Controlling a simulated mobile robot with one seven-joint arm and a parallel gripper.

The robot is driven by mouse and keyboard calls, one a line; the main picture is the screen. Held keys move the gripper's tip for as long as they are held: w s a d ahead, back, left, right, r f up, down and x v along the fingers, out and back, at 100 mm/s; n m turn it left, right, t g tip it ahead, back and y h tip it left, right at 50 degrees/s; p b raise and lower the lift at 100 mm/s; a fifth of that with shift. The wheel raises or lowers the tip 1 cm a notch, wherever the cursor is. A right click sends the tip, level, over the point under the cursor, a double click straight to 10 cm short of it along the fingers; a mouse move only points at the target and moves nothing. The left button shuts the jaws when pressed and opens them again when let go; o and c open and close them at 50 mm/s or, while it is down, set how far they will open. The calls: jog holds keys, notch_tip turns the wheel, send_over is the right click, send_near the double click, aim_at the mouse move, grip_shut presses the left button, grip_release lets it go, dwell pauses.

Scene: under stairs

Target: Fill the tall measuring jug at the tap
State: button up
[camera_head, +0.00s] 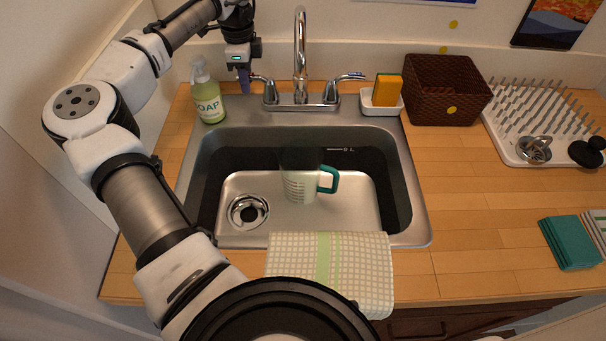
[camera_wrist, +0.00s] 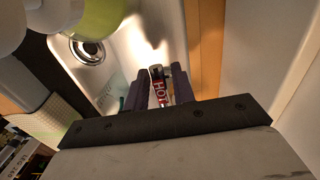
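The clear measuring jug (camera_head: 299,186) with a teal handle on its right stands upright in the sink basin, below the spout; its contents cannot be made out. The chrome tap (camera_head: 300,60) stands behind the sink with a lever on each side; no stream of water is visible. My gripper (camera_head: 243,88) points down beside the left lever (camera_head: 263,82). In the wrist view, my gripper's fingers (camera_wrist: 161,68) are apart, with the lever marked HOT (camera_wrist: 158,90) in the narrow gap between them. Whether they touch it cannot be told.
The soap bottle (camera_head: 208,95) stands close left of my gripper. A sponge (camera_head: 387,90) in a white dish, a brown basket (camera_head: 446,90) and a drying rack (camera_head: 540,115) are to the right. A checked towel (camera_head: 330,265) hangs over the front edge. The right counter is mostly clear.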

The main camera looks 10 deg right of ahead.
grip_shut()
jog(key=s+n+p, duration=0.1)
jog(key=n, duration=0.1)
jog(key=s+n+p, duration=0.1)
jog(key=n, duration=0.1)
jog(key=shift+s+d+r, duration=0.1)
jog(key=shift+s+d+n+p, duration=0.1)
jog(key=shift+s+n+p, duration=0.2)
jog(key=shift+n, duration=0.45)
jog(key=shift+s+d+n+p, duration=0.1)
jog(key=shift+s+n+p, duration=0.2)
jog(key=shift+n, duration=0.45)
